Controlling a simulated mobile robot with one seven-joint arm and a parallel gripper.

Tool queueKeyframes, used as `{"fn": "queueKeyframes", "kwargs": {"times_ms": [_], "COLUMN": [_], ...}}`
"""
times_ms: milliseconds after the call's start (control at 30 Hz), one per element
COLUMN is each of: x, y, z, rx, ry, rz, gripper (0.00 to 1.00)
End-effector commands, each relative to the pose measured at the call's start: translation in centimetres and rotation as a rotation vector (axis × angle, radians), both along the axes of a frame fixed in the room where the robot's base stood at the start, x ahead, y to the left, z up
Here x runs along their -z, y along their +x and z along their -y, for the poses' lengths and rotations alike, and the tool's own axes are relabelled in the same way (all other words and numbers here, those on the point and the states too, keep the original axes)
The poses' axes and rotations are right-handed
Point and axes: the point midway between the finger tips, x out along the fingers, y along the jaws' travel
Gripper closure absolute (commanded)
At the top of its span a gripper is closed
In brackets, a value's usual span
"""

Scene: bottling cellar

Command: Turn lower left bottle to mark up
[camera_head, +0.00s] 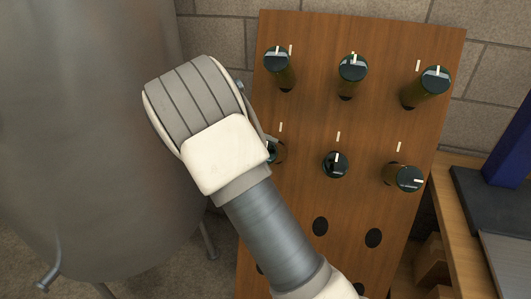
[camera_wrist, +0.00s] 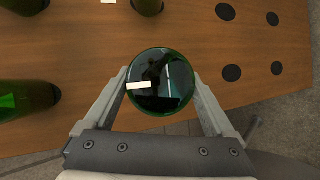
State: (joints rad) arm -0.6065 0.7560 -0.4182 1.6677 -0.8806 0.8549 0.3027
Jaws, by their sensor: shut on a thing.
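The lower left bottle (camera_head: 279,152) lies neck-in in the rack board, partly hidden behind my gripper in the head view. In the wrist view the bottle (camera_wrist: 170,95) shows its round, dark green base between the two fingers of my gripper (camera_wrist: 161,76), which is shut on it. A white mark (camera_wrist: 139,86) on the base runs from near its middle to the left rim, tilted slightly down in the picture. That side faces the upper row. The white tick (camera_head: 281,127) on the board above this bottle shows in the head view.
The wooden rack board (camera_head: 315,190) holds several other bottles in two rows, including the lower middle bottle (camera_head: 336,164) close by. Empty holes (camera_head: 320,226) lie below. A metal tank (camera_head: 80,130) stands left; a bench (camera_head: 455,215) stands right.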

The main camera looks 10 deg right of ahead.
Motion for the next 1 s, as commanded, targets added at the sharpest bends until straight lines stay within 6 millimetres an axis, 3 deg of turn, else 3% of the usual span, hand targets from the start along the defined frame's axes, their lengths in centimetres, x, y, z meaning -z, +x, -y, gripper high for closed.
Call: {"fn": "queueKeyframes", "kwargs": {"times_ms": [233, 267, 300, 667, 1000], "x": [0.0, 0.0, 0.0, -0.4, -4.9], "y": [0.0, 0.0, 0.0, -0.2, -2.4], "z": [0.0, 0.0, 0.0, -0.5, -5.6], "rx": [0.0, 0.0, 0.0, -0.001, -0.003], "ry": [0.001, 0.001, 0.001, 0.002, 0.004], "rz": [-0.001, -0.001, -0.001, 0.001, 0.004], "gripper": [0.66, 0.09, 0.02, 0.0, 0.0]}}
